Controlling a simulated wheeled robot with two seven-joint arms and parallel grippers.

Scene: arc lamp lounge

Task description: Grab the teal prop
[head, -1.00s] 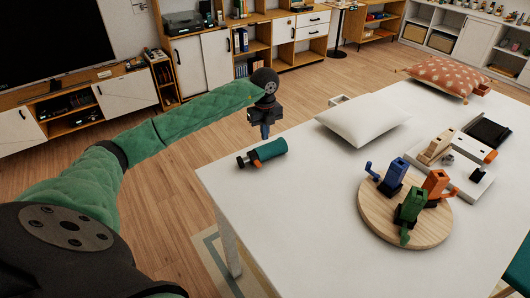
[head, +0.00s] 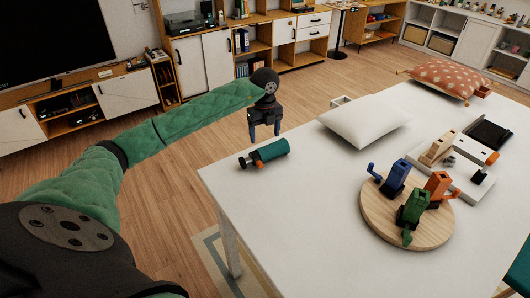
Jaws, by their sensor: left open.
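The teal prop (head: 270,151) is a teal cylinder with a black end and a small orange part at its left. It lies on its side near the far left corner of the white table (head: 310,205). My left gripper (head: 264,137) hangs just beyond and above the prop, its two dark blue fingers pointing down and spread apart with nothing between them. I cannot tell whether the fingers touch anything. My right gripper is out of the picture.
A white cushion (head: 364,121) lies right of the prop. A round wooden board (head: 376,214) holds blue, orange and green figures. A patterned orange cushion (head: 450,77) lies at the far side. The table's left front area is clear.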

